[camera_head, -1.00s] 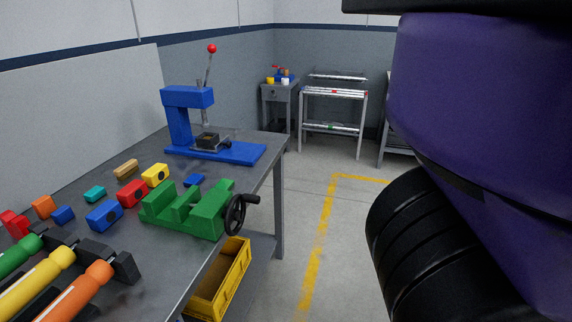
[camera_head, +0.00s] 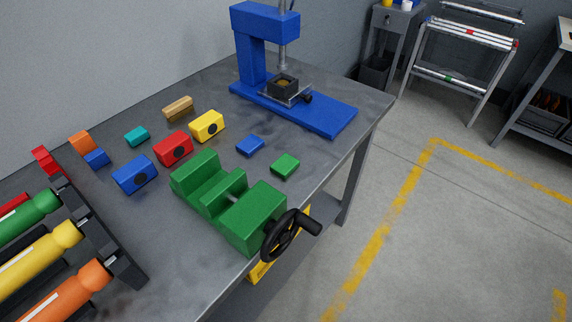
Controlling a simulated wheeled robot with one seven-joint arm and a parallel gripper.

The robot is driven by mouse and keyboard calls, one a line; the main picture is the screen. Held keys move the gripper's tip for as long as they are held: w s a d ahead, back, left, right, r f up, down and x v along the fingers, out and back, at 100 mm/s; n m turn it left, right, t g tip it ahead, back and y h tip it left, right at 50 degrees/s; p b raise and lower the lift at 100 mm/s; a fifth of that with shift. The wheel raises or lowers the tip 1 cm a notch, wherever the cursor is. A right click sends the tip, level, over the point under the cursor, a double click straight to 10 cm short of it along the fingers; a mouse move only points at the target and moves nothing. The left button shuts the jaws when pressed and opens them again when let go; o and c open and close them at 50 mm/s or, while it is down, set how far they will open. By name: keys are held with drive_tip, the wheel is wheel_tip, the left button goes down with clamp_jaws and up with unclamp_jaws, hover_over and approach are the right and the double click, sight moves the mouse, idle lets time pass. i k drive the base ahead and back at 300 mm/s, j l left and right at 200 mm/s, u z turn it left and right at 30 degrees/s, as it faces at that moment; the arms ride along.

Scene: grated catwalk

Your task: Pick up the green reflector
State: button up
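A small green block (camera_head: 285,167) lies flat on the grey workbench (camera_head: 330,152), right of the green vise (camera_head: 250,216) and apart from it. It is the small green piece that may be the green reflector; its surface detail is too small to tell. A small blue block (camera_head: 250,145) lies just left of and behind it. A teal block (camera_head: 137,136) lies farther left. My gripper is not in view.
The vise's black handwheel (camera_head: 284,236) sticks out past the bench's front edge. A blue press (camera_head: 300,105) stands behind.

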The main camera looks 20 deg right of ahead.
sight(286, 163)
drive_tip(key=i+j+z, duration=0.1)
drive_tip(key=z, duration=0.35)
drive_tip(key=j+z, duration=0.25)
drive_tip(key=z, duration=0.15)
drive_tip(key=j+z, duration=0.2)
drive_tip(key=z, duration=0.25)
drive_tip(key=i, duration=0.05)
